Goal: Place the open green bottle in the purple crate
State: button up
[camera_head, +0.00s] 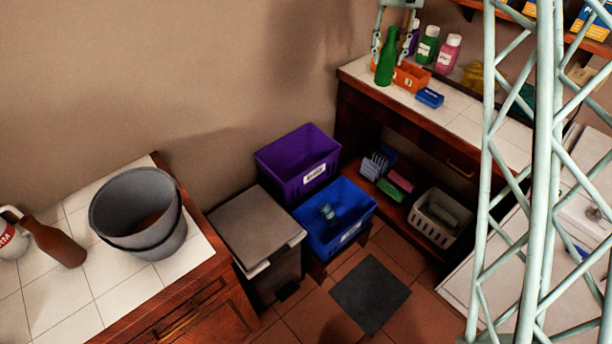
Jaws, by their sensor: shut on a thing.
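The green bottle (386,62) is upright at the left end of the tiled counter at the back right. My gripper (391,42) comes down from the top edge and is shut on the green bottle around its upper part. I cannot tell whether the bottle's base touches the counter. The bottle's mouth is hard to make out at this size. The purple crate (276,158) stands lower down, left of that counter and against the wall, with a white label on its front. Its visible inside looks empty.
A blue crate (361,227) with an item inside stands before the purple crate. A grey bin (257,224) is to its left. An orange tray (412,78), capped bottles (428,46) and a blue box (430,97) crowd the counter. My pale lattice column blocks the right side.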

dwell(0.3)
jog(key=w+a+f+n+b, duration=0.1)
jog(key=a+f+n, duration=0.5)
jog(key=f, duration=0.9)
jog(key=a+f+n+b, duration=0.2)
jog(key=a+f+n, duration=0.4)
jog(key=a+f, duration=0.6)
jog(key=w+a+f+n+b, duration=0.1)
jog(key=a+f+n, duration=0.4)
jog(key=f, duration=1.4)
jog(key=a+b, duration=0.1)
jog(key=a, duration=0.3)
jog(key=shift+w+a+f+n, duration=0.25)
jog(key=shift+w+f+n, duration=0.1)
jog(key=shift+f+n, duration=0.05)
jog(key=shift+f, duration=0.1)
jog(key=shift+f+b, duration=0.75)
jog(key=shift+f, duration=2.25)
jog(key=shift+f+b, duration=0.35)
jog(key=shift+f, duration=1.55)
jog(key=shift+f, duration=0.1)
